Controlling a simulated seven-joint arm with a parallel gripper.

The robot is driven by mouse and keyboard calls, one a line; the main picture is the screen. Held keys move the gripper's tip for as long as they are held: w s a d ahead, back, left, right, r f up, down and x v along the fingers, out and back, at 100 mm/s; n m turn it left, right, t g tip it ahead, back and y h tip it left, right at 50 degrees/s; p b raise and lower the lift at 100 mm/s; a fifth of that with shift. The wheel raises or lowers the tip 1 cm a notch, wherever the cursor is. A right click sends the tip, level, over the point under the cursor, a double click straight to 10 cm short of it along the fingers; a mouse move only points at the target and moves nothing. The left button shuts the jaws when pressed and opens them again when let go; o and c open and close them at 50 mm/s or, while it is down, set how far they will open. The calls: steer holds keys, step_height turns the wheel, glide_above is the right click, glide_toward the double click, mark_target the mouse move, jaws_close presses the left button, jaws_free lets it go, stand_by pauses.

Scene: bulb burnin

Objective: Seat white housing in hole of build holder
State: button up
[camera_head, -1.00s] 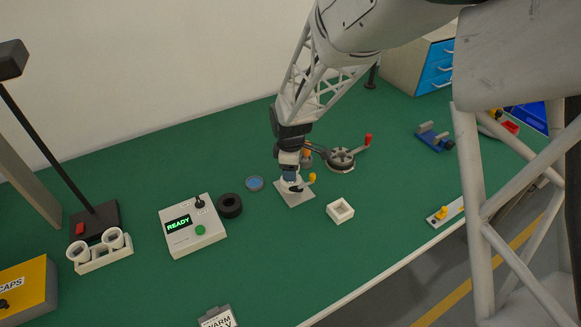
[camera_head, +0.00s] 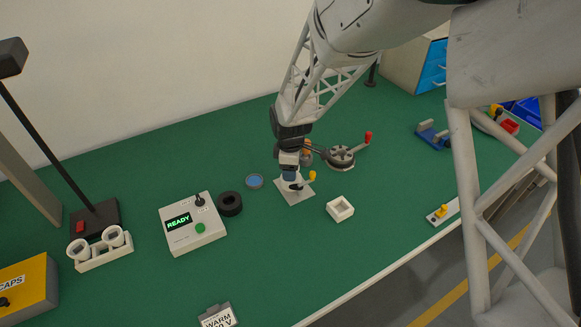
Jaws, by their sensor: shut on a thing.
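The build holder is a pale grey plate (camera_head: 297,196) with a yellow-knobbed clamp (camera_head: 312,176), on the green bench near the middle. My gripper (camera_head: 291,178) points down over this plate and is shut on the white housing. The housing is small and mostly hidden by the fingers, just above or at the plate beside the clamp. I cannot tell whether it is in the hole, which is also hidden.
A round grey fixture with a red-knobbed handle (camera_head: 342,157) stands close behind right. A white square tray (camera_head: 341,209) is in front right. A black ring (camera_head: 230,204), a blue disc (camera_head: 254,181) and the READY box (camera_head: 196,232) are left. A white rack (camera_head: 103,255) holds white cups.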

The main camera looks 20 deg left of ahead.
steer(key=o, duration=1.1)
steer(key=shift+c, duration=0.2)
step_height(320, 180, up, 8)
steer(key=shift+d, duration=0.1)
stand_by(0.5)
